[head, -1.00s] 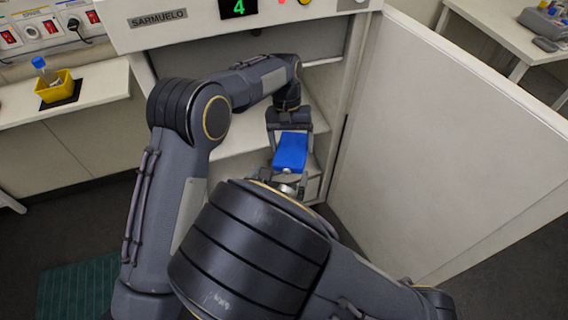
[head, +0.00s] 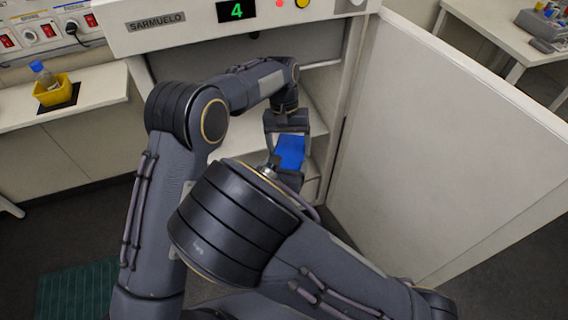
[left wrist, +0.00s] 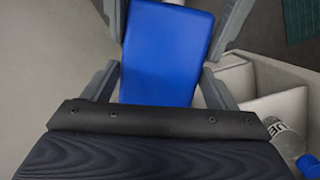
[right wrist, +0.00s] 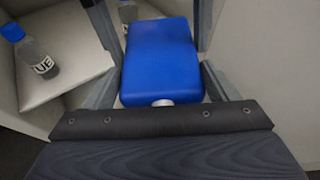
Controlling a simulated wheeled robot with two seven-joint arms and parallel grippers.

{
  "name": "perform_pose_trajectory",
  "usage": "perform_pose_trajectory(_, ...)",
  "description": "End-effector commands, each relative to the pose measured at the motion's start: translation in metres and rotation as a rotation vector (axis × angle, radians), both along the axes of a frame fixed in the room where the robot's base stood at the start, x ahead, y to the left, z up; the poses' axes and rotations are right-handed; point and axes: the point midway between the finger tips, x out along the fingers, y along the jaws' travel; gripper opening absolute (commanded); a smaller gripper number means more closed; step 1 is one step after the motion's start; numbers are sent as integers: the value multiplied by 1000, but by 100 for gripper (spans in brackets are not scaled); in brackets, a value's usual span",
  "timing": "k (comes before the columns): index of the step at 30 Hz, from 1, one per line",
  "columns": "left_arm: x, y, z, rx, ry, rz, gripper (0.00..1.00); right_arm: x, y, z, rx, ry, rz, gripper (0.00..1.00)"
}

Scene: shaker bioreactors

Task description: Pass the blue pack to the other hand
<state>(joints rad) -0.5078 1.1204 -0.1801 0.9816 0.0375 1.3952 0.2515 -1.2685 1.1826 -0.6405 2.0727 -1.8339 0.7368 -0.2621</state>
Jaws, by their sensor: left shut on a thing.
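The blue pack (head: 290,152) is held in the air in front of the open cabinet. My left gripper (head: 288,140) is shut on it from the far side; the pack fills the space between its fingers in the left wrist view (left wrist: 165,55). My right gripper (head: 287,173) is at the pack's near end, partly hidden by my right forearm. In the right wrist view the pack (right wrist: 162,60) lies between my right gripper's fingers, with a gap on the left side, so this gripper looks open around it. Finger contact on the right side is unclear.
The cabinet (head: 230,150) has its door (head: 440,140) swung open to the right. A labelled bottle (right wrist: 38,58) stands on a shelf inside. A yellow holder (head: 53,92) with a blue-capped bottle sits on the left bench.

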Motion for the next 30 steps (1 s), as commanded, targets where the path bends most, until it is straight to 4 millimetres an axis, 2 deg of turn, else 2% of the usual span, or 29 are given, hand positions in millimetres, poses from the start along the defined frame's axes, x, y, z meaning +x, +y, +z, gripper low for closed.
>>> perform_pose_trajectory(1,-1,-4,1,-8,0,1,33,0,3,1,3,-1,7,67)
perform_pose_trajectory(5,-1,-5,1,-10,1,2,33,0,5,1,4,-1,10,50)
perform_pose_trajectory(6,-1,-5,1,-11,1,2,81,1,5,1,4,-3,10,46)
perform_pose_trajectory(11,-2,-5,1,-11,1,1,100,1,5,1,5,-3,11,46)
perform_pose_trajectory(20,-1,-4,7,-9,0,1,100,1,4,1,3,-3,7,46)
perform_pose_trajectory(23,-1,-4,22,-10,-1,1,100,1,3,1,3,-3,7,46)
perform_pose_trajectory(30,0,-5,69,-12,-3,1,100,0,3,1,2,-3,5,46)
